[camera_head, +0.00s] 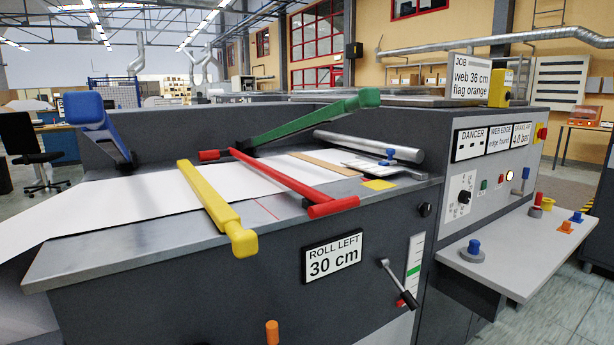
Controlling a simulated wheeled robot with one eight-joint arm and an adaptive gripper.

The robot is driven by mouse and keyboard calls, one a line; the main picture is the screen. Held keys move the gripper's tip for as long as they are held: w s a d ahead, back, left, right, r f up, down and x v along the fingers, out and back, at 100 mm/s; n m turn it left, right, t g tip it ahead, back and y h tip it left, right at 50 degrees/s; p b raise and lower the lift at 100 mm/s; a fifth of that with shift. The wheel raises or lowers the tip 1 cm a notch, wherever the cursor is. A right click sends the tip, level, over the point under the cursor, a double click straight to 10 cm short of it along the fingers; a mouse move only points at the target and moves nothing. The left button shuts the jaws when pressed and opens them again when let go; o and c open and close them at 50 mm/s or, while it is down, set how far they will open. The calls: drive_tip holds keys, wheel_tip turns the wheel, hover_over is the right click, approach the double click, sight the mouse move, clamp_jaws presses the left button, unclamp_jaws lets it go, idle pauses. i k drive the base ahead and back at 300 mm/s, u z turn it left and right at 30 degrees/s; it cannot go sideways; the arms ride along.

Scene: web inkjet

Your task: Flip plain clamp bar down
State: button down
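Several coloured bars sit on the grey machine's top around the white web (140,198). The blue bar (104,131) at the left is tilted, its thick end up. The yellow bar (214,207) lies low across the web, its near end at the front edge. The red bar (280,174) also lies low across the web, with red end pieces. The green bar (310,119) slants up to the right, its thick end raised. No bar carries a readable label, so I cannot tell which one is called plain. My gripper is not in view.
A bare metal roller (370,146) and a small plate with a blue knob (388,157) lie right of the red bar. A lever (398,282) sticks out from the front. A grey side shelf (530,257) holds coloured knobs. A sign (468,77) reads "web 36 cm, flag orange".

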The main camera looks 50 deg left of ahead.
sight(367, 97)
drive_tip(key=u, duration=3.05)
drive_tip(key=k, duration=1)
drive_tip(key=z, duration=0.3)
drive_tip(key=i, duration=1)
